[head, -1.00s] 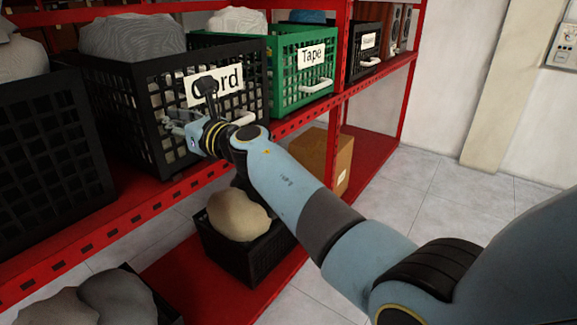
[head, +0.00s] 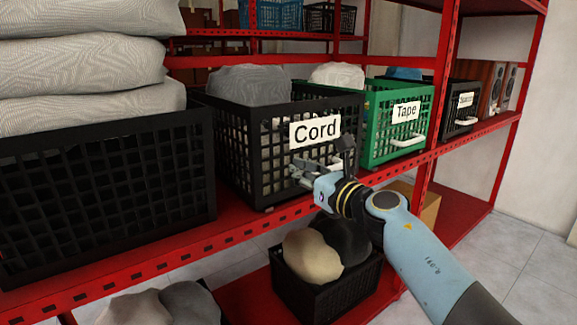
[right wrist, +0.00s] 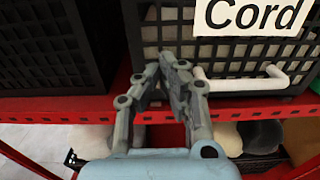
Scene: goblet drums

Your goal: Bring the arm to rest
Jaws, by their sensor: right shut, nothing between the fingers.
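My right arm reaches in from the lower right of the head view. Its gripper (head: 300,174) is in front of the black crate labelled "Cord" (head: 236,150), below the left part of the label. In the right wrist view the fingers of the right gripper (right wrist: 168,62) are together with nothing between them. There they overlap the lower front of the Cord crate (right wrist: 152,33), just left of its white handle (right wrist: 240,84). I cannot tell whether the fingertips touch the crate. My left gripper is not in view.
The crates stand on a red shelf (head: 110,264). A green "Tape" crate (head: 384,147) is to the right, and a black crate with stacked grey sacks (head: 85,60) to the left. Below, a black crate (head: 325,297) holds rounded sacks. Open floor (head: 520,265) lies at right.

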